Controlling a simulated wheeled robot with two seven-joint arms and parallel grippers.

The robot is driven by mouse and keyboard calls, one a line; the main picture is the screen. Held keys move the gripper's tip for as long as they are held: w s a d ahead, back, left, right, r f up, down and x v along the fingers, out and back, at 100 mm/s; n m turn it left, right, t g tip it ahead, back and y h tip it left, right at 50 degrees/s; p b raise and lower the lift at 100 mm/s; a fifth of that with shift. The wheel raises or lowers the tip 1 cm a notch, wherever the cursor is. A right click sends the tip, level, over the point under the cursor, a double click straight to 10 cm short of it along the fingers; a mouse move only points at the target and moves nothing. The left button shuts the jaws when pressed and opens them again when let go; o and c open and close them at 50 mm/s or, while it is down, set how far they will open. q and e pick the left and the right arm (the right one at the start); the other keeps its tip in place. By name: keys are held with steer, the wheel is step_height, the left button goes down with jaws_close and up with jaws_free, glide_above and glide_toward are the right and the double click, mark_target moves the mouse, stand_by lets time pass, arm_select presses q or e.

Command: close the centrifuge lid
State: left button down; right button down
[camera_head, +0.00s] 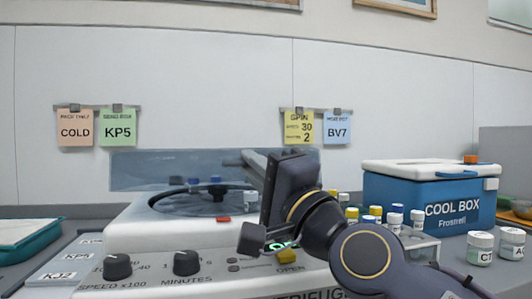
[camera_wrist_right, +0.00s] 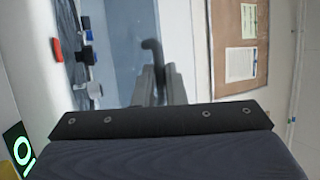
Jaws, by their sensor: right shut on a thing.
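The centrifuge (camera_head: 130,235) is a white machine with dark knobs at the front and a round, dark-rimmed opening on top. Its lid (camera_head: 140,172) is a translucent blue-grey panel, raised behind the opening. My right gripper (camera_head: 250,160) is at the right part of the lid. In the right wrist view the lid (camera_wrist_right: 122,45) lies beside my fingers (camera_wrist_right: 160,88), which are shut on a dark hooked piece (camera_wrist_right: 152,48), seemingly the lid's handle. My arm hides part of the centrifuge's front and right side. My left gripper is not in view.
A blue cool box (camera_head: 400,200) with a white lid stands at the right. Several small capped vials stand between it and the centrifuge. White jars (camera_head: 480,247) are at the far right. A teal tray (camera_head: 25,240) is at the left. Notes hang on the wall behind.

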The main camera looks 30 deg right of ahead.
steer(key=shift+w+d+f, duration=0.1)
steer(key=shift+w+f, duration=0.1)
steer(key=shift+f, duration=0.25)
steer(key=shift+w+d+f, duration=0.1)
steer(key=shift+w+f, duration=0.1)
steer(key=shift+f, duration=0.2)
steer(key=c, duration=1.8)
jaws_free()
steer(key=shift+w, duration=0.1)
steer(key=shift+o, duration=0.2)
steer(key=v, duration=0.2)
steer(key=r+v, duration=0.1)
steer(key=v, duration=0.4)
steer(key=shift+s, duration=0.65)
steer(key=shift+s+f, duration=0.1)
steer(key=shift+f, duration=0.1)
